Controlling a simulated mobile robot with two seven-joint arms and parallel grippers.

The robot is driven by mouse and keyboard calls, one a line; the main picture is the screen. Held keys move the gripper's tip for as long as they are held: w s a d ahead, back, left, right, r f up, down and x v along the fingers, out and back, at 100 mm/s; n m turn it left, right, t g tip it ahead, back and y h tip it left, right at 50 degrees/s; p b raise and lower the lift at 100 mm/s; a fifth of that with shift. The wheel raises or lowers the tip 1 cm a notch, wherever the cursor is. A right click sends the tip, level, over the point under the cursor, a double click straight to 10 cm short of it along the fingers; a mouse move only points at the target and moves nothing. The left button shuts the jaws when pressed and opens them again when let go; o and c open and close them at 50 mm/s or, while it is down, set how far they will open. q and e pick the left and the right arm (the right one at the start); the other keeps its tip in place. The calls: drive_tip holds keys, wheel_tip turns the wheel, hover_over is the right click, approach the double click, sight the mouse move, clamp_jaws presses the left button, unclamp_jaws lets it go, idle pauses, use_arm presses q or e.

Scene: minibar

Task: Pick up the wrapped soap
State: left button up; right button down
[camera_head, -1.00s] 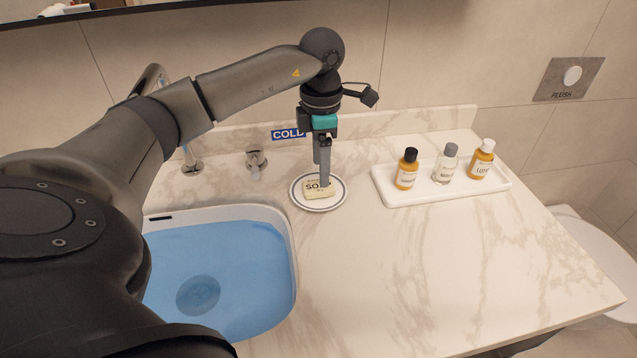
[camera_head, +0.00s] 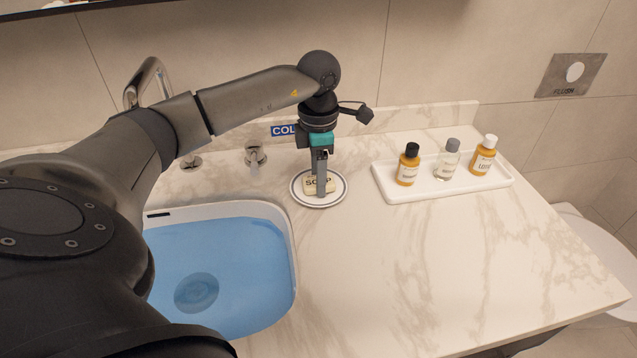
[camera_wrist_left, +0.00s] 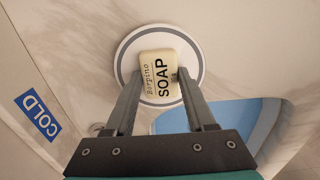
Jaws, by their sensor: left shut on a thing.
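The wrapped soap (camera_head: 312,187) is a small cream bar with dark lettering, lying over a round white dish (camera_head: 300,200) with a dark ring. In the left wrist view the soap (camera_wrist_left: 158,76) sits between the two fingers, over the dish (camera_wrist_left: 127,54). My left gripper (camera_head: 321,192) points down from above and is shut on the soap; it also shows in the left wrist view (camera_wrist_left: 158,80). The fingers hide part of the soap in the head view. I cannot tell whether the soap touches the dish. My right gripper is not in view.
A basin of blue water (camera_head: 225,265) lies left of the dish, with a tap (camera_head: 150,85) behind. A white tray (camera_head: 420,193) with three small bottles stands to the right. A COLD label (camera_head: 284,130) is on the backsplash. The front-right counter is clear.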

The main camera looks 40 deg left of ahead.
use_arm(q)
drive_tip(key=shift+c, duration=1.2)
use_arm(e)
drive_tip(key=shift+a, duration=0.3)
use_arm(q)
drive_tip(key=shift+r, duration=0.1)
